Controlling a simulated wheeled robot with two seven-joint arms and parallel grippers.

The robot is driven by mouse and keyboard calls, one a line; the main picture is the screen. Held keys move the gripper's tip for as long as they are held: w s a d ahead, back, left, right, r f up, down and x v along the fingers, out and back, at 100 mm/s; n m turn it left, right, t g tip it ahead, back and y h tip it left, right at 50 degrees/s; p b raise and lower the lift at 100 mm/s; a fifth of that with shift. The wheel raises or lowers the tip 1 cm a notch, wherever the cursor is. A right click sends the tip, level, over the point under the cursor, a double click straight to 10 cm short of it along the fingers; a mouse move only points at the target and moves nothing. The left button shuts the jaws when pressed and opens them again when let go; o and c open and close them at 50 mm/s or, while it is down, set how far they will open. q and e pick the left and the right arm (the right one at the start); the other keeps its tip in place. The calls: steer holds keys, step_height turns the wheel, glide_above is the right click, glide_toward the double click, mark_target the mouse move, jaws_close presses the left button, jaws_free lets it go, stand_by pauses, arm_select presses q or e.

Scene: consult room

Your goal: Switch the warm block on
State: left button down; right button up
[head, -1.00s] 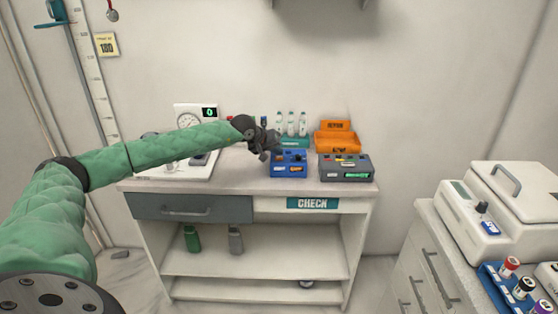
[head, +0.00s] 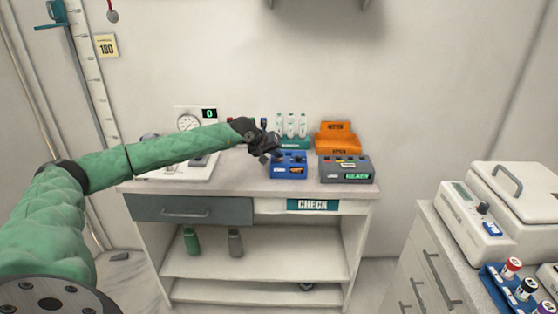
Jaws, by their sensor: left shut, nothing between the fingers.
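A small blue unit (head: 288,172) sits on the counter near its middle, with a dark top and small labels on its front. It may be the warm block, but its lettering is too small to read. My left gripper (head: 273,155) is dark, shut and empty. Its fingertips are at the upper left of the blue unit and hide part of its top. I cannot tell whether they touch it. A switch cannot be made out clearly. My right gripper is not in view.
A grey unit (head: 346,176) with a green READY display stands right of the blue one. Behind are an orange bin (head: 336,146) and a rack of white bottles (head: 292,126). A white scale (head: 168,172) is at left. A side cabinet (head: 425,240) stands at right.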

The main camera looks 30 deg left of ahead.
mark_target(277, 160)
arm_select(q)
steer(key=shift+f, duration=0.25)
stand_by(0.3)
steer(key=shift+r, duration=0.2)
stand_by(0.3)
steer(key=shift+r+b, duration=0.3)
steer(key=shift+r, duration=0.35)
steer(key=shift+r+p, duration=0.3)
steer(key=shift+r, duration=2.2)
